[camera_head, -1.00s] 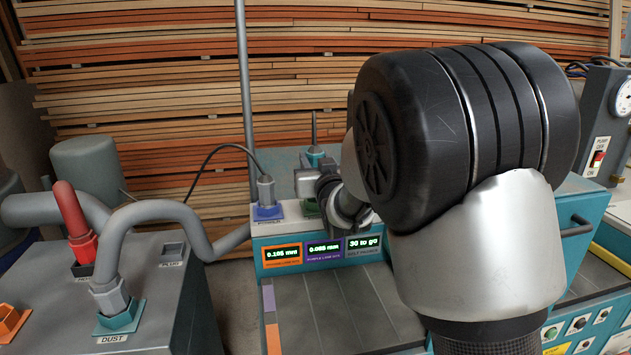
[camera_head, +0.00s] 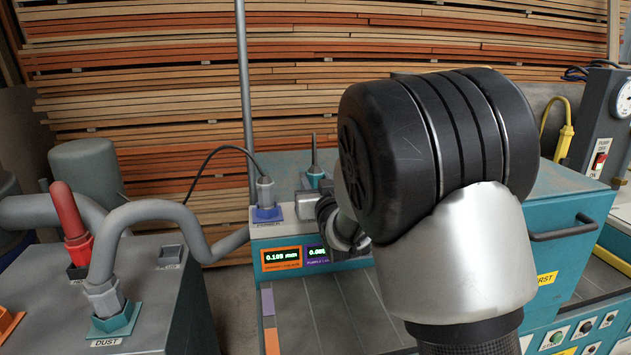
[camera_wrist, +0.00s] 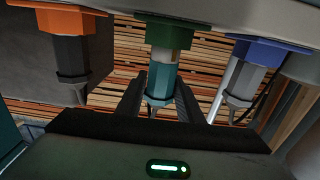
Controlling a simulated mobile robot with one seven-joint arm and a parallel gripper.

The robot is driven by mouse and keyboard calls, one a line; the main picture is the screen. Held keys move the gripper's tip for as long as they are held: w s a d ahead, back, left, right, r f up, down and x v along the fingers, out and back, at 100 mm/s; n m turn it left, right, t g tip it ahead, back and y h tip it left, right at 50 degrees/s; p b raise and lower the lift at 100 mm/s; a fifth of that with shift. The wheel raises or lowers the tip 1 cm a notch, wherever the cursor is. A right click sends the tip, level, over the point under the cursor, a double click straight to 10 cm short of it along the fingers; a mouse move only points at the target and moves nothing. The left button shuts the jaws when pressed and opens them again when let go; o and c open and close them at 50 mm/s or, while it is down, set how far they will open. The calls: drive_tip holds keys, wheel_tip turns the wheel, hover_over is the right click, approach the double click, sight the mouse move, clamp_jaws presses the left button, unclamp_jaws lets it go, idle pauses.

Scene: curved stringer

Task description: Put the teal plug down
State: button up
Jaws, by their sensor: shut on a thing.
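The teal plug (camera_wrist: 162,82) is upright between the two dark fingers of my gripper (camera_wrist: 160,88) in the wrist view, where the scene appears upside down. A pale section of the plug lies between its teal body and the green socket (camera_wrist: 166,33). The plug's end is at or close to this socket; I cannot tell how far in it sits. In the head view, the teal plug (camera_head: 315,176) shows behind my gripper (camera_head: 309,202), above the machine's top. My gripper and arm hide the green socket there.
A grey plug in a blue socket (camera_head: 267,214) stands just left of my gripper, with a black cable. An orange socket (camera_wrist: 58,18) holds a dark plug on the other side.

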drive_tip(key=shift+f, duration=0.15)
drive_tip(key=o, duration=1.1)
drive_tip(key=shift+o, duration=0.2)
drive_tip(key=shift+r+p, duration=0.3)
drive_tip(key=shift+r, duration=0.05)
drive_tip(key=s+d+g+h, duration=0.1)
drive_tip(key=s+d+g, duration=0.3)
drive_tip(key=s, duration=1)
drive_tip(key=s+d+f+m+g+h+p, duration=0.1)
drive_tip(key=s+d+g, duration=0.3)
drive_tip(key=s, duration=0.9)
drive_tip(key=s+d+f+m+g+h, duration=0.1)
drive_tip(key=s+d+g, duration=0.3)
drive_tip(key=s, duration=1)
drive_tip(key=shift+s+d+p, duration=0.3)
drive_tip(key=shift+d, duration=0.65)
